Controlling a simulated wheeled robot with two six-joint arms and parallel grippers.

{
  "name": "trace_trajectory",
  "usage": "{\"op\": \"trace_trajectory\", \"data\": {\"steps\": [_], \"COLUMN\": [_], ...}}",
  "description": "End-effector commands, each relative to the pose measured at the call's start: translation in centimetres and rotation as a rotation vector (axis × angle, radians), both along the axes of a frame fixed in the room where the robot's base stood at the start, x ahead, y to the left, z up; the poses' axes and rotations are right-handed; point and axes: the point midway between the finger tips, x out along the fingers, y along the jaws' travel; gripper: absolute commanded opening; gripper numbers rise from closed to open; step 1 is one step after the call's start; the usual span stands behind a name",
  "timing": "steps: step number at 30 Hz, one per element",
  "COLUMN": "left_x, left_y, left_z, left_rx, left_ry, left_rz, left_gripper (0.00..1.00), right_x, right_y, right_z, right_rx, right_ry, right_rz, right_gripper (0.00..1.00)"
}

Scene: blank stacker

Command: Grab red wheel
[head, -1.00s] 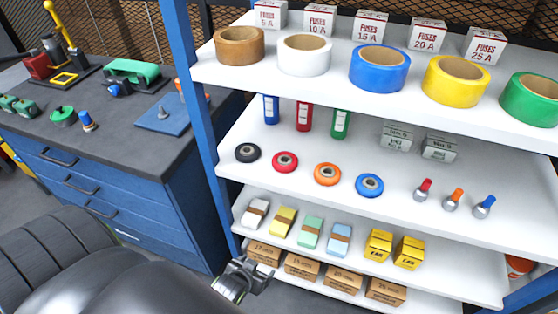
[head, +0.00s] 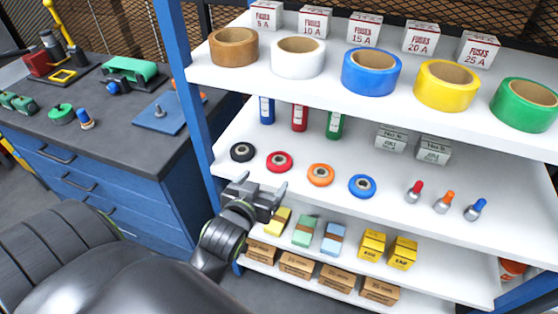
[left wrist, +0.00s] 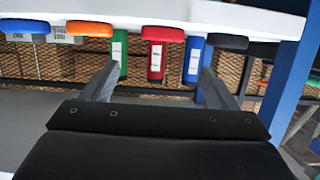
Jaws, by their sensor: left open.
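The red wheel (head: 280,162) lies flat near the front edge of the middle shelf, between a black wheel (head: 242,152) and an orange wheel (head: 320,175). My left gripper (head: 261,184) is open and empty at that shelf's front edge, in front of the red and black wheels. In the left wrist view, which looks upside down, the red wheel (left wrist: 164,34) shows beyond and between the open fingers (left wrist: 158,70), apart from them. My right gripper is not in view.
A blue wheel (head: 362,186) lies right of the orange one. Red, blue and green cylinders (head: 299,118) stand behind. The upper shelf with tape rolls (head: 371,72) overhangs. A blue post (head: 186,110) stands at left. Boxes (head: 372,245) sit on the shelf below.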

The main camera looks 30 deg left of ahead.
Motion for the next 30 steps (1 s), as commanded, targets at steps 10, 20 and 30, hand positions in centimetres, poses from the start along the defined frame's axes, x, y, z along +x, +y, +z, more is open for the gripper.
{"op": "trace_trajectory", "data": {"steps": [10,20,30], "left_x": [6.0,8.1,11.6], "left_y": [1.4,2.0,2.8], "left_z": [-1.8,-2.5,-3.8], "left_rx": [0.002,0.001,0.001], "left_ry": [0.000,0.000,-0.001], "left_rz": [-0.002,0.000,-0.001], "left_gripper": [0.81,0.81,0.81], "right_x": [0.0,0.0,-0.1], "right_y": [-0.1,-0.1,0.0], "right_z": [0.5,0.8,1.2], "right_rx": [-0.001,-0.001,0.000], "right_ry": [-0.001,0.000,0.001], "right_rz": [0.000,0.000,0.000], "right_gripper": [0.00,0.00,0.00]}}
